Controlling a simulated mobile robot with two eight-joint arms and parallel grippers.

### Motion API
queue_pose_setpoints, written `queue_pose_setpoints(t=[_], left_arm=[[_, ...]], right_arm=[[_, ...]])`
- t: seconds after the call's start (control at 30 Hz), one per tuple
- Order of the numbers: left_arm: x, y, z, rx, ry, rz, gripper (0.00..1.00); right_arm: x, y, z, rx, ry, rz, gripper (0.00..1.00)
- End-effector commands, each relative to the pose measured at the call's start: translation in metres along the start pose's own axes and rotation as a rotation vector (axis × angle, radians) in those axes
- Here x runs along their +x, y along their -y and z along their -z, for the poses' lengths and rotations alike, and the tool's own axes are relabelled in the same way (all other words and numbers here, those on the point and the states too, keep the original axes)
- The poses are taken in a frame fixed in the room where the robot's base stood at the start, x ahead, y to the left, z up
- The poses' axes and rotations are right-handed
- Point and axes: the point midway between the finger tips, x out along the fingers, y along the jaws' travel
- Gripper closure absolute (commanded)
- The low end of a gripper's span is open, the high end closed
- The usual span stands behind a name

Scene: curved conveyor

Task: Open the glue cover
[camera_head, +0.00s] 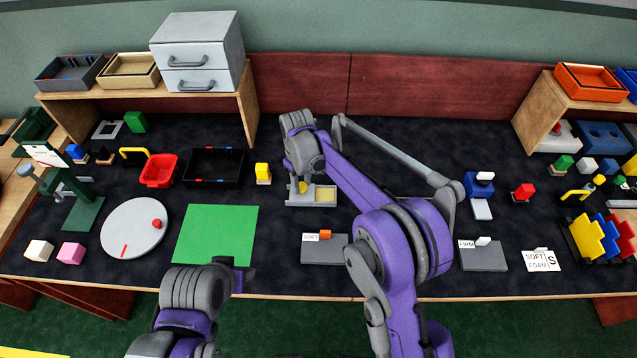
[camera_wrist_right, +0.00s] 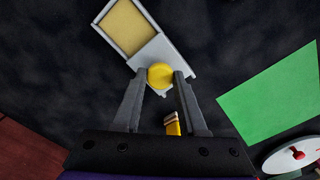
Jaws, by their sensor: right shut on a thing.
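The glue box is a small light grey tray with a tan pad (camera_head: 325,194) in its right half, in the middle of the table. The pad (camera_wrist_right: 126,27) lies bare in the right wrist view. The grey cover (camera_wrist_right: 157,55) is on the other half and carries a round yellow knob (camera_wrist_right: 160,76). My right gripper (camera_head: 302,181) reaches down over the cover from above and is shut on the yellow knob, with one finger at each side. My left gripper (camera_head: 238,277) is low at the table's front edge, away from the box; its fingers are too unclear to judge.
A grey plate labelled SOFT (camera_head: 322,254) lies in front. A black tray (camera_head: 214,167) is further left. Dark table right of the box is free.

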Motion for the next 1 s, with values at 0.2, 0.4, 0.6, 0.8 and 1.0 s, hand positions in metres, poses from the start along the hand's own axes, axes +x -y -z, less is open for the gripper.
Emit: queue_pose_setpoints(t=[0.2,0.4,0.6,0.8,1.0], left_arm=[[0.000,0.000,0.000,0.000,0.000,0.000,0.50],[0.000,0.000,0.000,0.000,0.000,0.000,0.50],[0.000,0.000,0.000,0.000,0.000,0.000,0.50],[0.000,0.000,0.000,0.000,0.000,0.000,0.50],[0.000,0.000,0.000,0.000,0.000,0.000,0.50]], right_arm=[[-0.001,0.009,0.009,0.001,-0.001,-0.001,1.00],[-0.001,0.008,0.009,0.001,-0.002,0.000,0.57],[-0.001,0.008,0.009,0.001,-0.001,0.000,0.28],[0.000,0.009,0.008,0.000,-0.001,0.000,0.28],[-0.013,0.009,0.008,0.000,-0.001,0.000,0.28]])
